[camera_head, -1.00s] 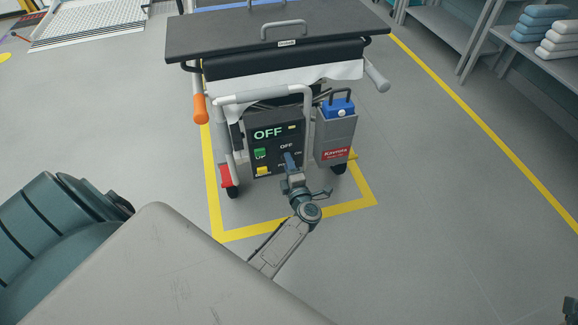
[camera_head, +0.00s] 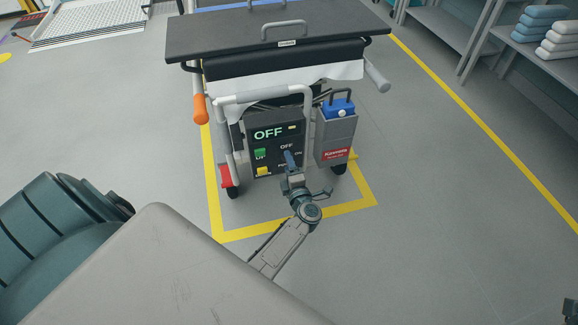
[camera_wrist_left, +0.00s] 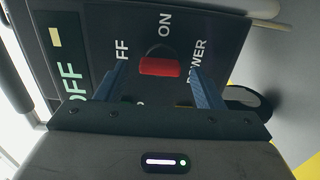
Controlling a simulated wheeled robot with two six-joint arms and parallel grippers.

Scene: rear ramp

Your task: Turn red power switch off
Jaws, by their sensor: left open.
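The black control panel (camera_head: 260,160) is on the front of the cart, with a lit "OFF" display (camera_head: 268,133). The red power switch (camera_wrist_left: 160,67) shows in the left wrist view, beside the printed words "ON" and "POWER". In the head view my gripper hides it. My left gripper (camera_head: 288,160) is in front of the panel's right side. In the left wrist view its two blue fingers (camera_wrist_left: 160,85) are open and apart, one on each side of the red switch. Contact with the switch cannot be told.
A green switch (camera_head: 260,154) and a yellow switch (camera_head: 263,171) sit on the panel's left. A grey box with a blue container (camera_head: 338,107) hangs to the right. The cart's handle bar (camera_head: 262,96) crosses above. Floor in front is clear.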

